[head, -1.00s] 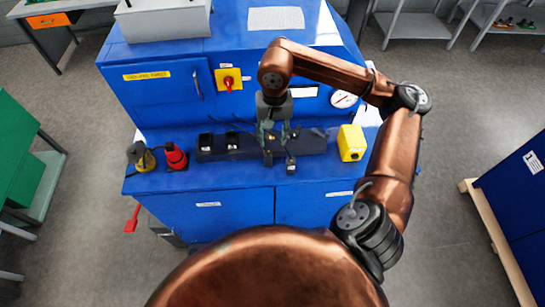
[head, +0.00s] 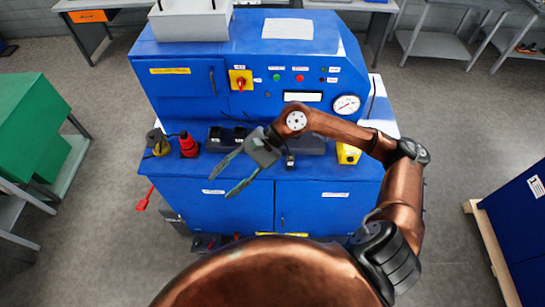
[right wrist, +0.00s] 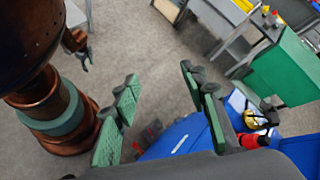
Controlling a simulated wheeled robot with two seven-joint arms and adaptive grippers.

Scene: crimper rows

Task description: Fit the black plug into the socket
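My right gripper (head: 224,187) is open and empty, tilted down to the left over the front of the blue bench. It also shows open in the right wrist view (right wrist: 162,108). A small black piece (head: 290,161), which may be the plug, stands at the bench's front, right of the gripper and apart from it. A dark block (head: 226,144) with black square fittings, perhaps sockets, lies behind the gripper. My arm hides part of this block. My left gripper seems to show small at the upper left of the right wrist view (right wrist: 85,61); its fingers are unclear.
A red cone-shaped piece (head: 188,147) and a yellow-and-black piece (head: 159,143) stand at the bench's left. A yellow box (head: 348,154) stands at its right. The blue cabinet (head: 185,89) with a gauge (head: 346,104) rises behind.

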